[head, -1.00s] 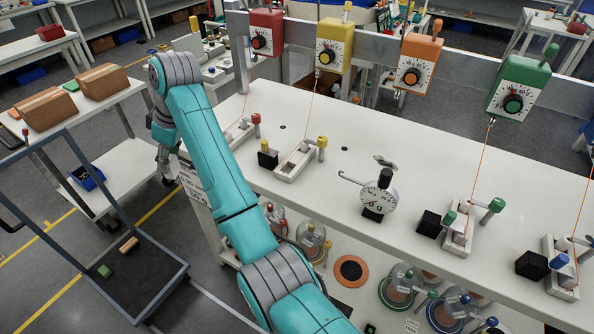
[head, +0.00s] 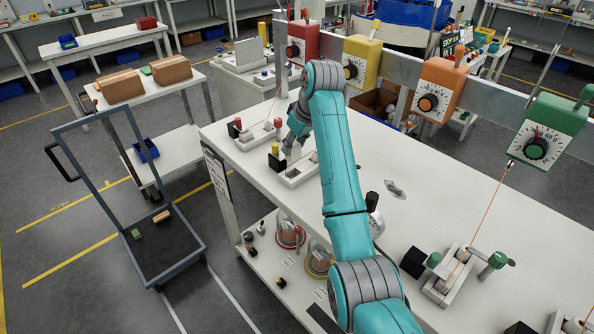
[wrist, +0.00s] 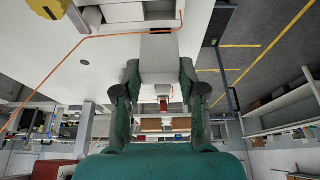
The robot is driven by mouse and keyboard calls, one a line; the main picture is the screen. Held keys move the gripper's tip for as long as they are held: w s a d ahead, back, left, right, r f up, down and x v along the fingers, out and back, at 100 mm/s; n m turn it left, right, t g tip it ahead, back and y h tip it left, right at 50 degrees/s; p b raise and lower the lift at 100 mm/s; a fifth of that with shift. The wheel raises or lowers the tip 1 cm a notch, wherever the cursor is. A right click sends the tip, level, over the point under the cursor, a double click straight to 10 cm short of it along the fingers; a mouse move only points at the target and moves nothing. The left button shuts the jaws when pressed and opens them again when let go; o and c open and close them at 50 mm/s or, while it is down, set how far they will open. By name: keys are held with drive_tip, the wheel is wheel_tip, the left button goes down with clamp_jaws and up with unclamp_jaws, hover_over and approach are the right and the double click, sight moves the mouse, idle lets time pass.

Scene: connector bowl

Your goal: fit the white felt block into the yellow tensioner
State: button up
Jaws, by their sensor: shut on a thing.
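The yellow tensioner shows in the head view as a yellow dial box (head: 361,61) on the rail. A white base (head: 300,172) with a yellow knob lies on the bench below it. My gripper (head: 297,140) is low over the bench, beside that base. In the wrist view my gripper (wrist: 159,85) is shut on the white felt block (wrist: 158,58), which shows pale grey between the two dark fingers. An orange thread (wrist: 110,35) runs past the block's far end; I cannot tell whether they touch. In the head view I cannot make out the block.
The red box (head: 302,43) and its red-knobbed base (head: 258,136) are to the left. The orange box (head: 438,90) and green box (head: 548,131) are to the right, with a green-knobbed base (head: 458,275). Bare bench (head: 430,200) lies right of my arm.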

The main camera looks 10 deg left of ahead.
wheel_tip(320, 180, down, 8)
drive_tip(key=shift+r, duration=0.15)
idle(0.4)
drive_tip(key=o, duration=0.9)
drive_tip(key=v, duration=1.2)
